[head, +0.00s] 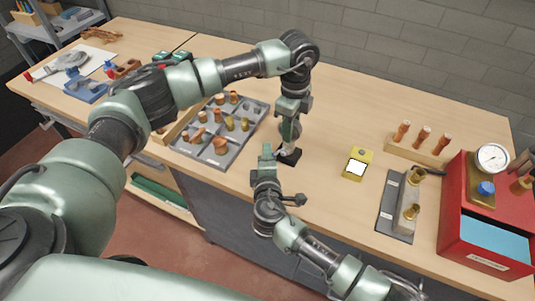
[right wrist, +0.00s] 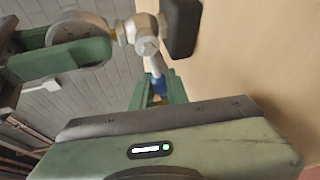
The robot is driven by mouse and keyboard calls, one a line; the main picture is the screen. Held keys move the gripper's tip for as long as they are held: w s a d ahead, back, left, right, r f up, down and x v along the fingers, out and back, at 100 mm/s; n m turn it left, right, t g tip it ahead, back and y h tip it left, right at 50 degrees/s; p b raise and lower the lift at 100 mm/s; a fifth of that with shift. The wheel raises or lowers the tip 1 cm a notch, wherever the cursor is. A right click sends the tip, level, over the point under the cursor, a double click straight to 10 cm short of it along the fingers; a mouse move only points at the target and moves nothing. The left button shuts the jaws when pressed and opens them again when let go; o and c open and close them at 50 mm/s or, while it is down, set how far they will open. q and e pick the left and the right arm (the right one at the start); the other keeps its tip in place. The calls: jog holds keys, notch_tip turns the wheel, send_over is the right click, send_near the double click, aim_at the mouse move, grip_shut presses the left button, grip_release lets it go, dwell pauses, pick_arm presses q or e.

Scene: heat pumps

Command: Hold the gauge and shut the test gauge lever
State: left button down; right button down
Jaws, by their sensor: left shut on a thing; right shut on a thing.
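The test gauge (head: 291,131) is upright over a small black base (head: 289,157) on the bench, largely covered by my left gripper (head: 290,117). My left gripper reaches down from above and is shut on the gauge. In the right wrist view the round gauge body (right wrist: 80,27) sits beside the green left finger, joined to a metal valve fitting (right wrist: 142,35). The blue lever (right wrist: 158,85) points from the fitting towards my right gripper (right wrist: 158,92), whose fingers are shut on it. In the head view my right gripper (head: 266,152) is just left of the base; the lever is hidden there.
A grey tray (head: 247,140) of brass and copper fittings lies left of the gauge. A yellow device (head: 356,163), a grey plate with a manifold (head: 388,222), a wooden rack (head: 428,157) and a red case (head: 455,205) stand to the right. Bench behind the gauge is clear.

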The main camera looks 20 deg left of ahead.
jog(key=shift+r+m+t+y, duration=0.3)
jog(key=shift+m+t+y, duration=0.15)
jog(key=shift+m, duration=0.25)
jog(key=c, duration=1.7)
grip_release()
jog(key=v, duration=1.2)
jog(key=shift+r, duration=0.1)
